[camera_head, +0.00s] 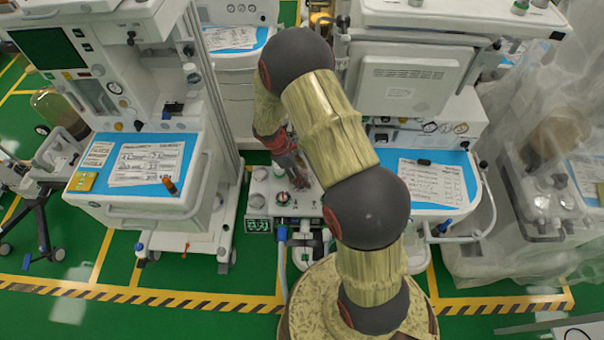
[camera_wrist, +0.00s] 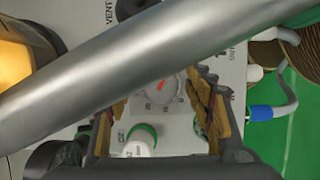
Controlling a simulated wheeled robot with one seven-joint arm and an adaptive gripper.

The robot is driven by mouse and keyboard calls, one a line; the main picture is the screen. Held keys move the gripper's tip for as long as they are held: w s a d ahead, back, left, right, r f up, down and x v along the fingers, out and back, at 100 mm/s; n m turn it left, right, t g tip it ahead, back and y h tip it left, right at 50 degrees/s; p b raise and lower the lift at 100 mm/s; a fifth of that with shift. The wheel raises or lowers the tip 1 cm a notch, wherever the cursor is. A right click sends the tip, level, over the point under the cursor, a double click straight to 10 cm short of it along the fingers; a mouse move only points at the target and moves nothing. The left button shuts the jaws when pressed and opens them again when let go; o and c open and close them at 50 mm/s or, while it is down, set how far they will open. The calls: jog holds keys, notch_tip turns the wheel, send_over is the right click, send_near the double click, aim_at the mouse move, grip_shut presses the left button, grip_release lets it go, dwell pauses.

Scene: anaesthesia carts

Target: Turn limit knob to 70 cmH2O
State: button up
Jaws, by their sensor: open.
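A round grey dial knob (camera_wrist: 162,86) with a red pointer and small printed numbers shows in the wrist view, partly covered by a thick metal tube. I cannot read which value the pointer marks. My gripper (camera_wrist: 157,100) is open, with one finger on each side of the dial in the picture; I cannot tell whether either finger touches it. In the head view my gripper (camera_head: 299,176) is over the small white control unit (camera_head: 285,208) on the middle cart, and the dial cannot be made out there.
The metal tube (camera_wrist: 130,68) crosses the wrist view in front of the dial. A white knob with a green ring (camera_wrist: 139,143) sits close below it. A hose with a blue connector (camera_wrist: 262,112) is at right. Carts with blue tops (camera_head: 134,168) (camera_head: 432,180) flank the unit.

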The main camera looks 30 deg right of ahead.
jog(key=v, duration=1.2)
jog(key=shift+s, duration=0.1)
